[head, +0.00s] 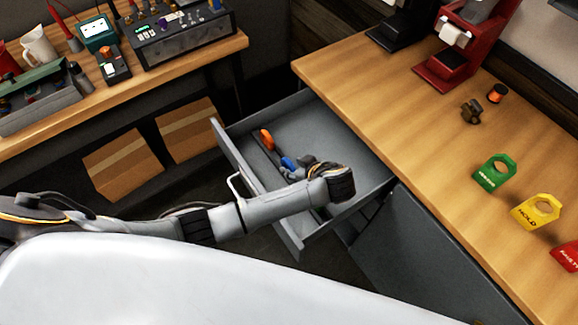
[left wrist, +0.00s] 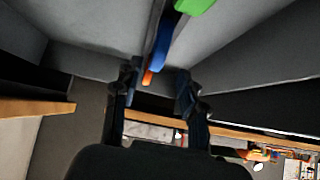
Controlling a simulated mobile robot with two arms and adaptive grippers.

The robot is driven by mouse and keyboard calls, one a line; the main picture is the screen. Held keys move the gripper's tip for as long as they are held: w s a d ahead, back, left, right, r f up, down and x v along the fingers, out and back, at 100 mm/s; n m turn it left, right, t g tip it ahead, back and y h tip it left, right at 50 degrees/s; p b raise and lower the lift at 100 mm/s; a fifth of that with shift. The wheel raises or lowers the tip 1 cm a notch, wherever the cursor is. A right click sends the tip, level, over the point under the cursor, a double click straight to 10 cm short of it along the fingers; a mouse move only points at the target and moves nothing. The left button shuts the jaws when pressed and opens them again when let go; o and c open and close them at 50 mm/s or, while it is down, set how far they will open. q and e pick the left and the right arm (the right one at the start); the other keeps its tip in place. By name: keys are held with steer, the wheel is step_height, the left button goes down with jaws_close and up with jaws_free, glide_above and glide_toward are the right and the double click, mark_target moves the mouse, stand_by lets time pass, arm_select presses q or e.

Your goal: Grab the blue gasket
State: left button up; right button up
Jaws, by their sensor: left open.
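The blue gasket (head: 287,163) is in the open grey drawer (head: 320,125), partly hidden by my left gripper (head: 298,172) in the head view. In the left wrist view the blue gasket (left wrist: 161,50) stands out as a narrow edge-on strip between a green piece (left wrist: 194,5) and an orange piece (left wrist: 147,77). My left gripper (left wrist: 158,82) is open, its two fingers on either side of the line of the strip. I cannot tell whether the fingers touch the gasket. My right gripper is not in view.
The drawer walls stand close around my left arm. The wooden counter (head: 400,105) at right holds green, yellow and red tags and a red brewer (head: 455,45). A workbench (head: 165,80) with tools is at left.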

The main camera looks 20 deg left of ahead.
mark_target(289, 162)
arm_select(q)
steer(key=shift+w+a+f+p, duration=0.2)
steer(key=shift+w+a, duration=0.2)
steer(key=shift+w, duration=0.1)
steer(key=shift+w+a+f+p, duration=0.2)
steer(key=shift+w+a, duration=0.2)
steer(key=shift+w, duration=0.05)
steer(key=shift+x, duration=1.15)
steer(key=shift+s+d+f, duration=0.1)
steer(key=shift+s+d, duration=0.05)
steer(key=shift+d, duration=0.05)
steer(key=c, duration=0.8)
jaws_close()
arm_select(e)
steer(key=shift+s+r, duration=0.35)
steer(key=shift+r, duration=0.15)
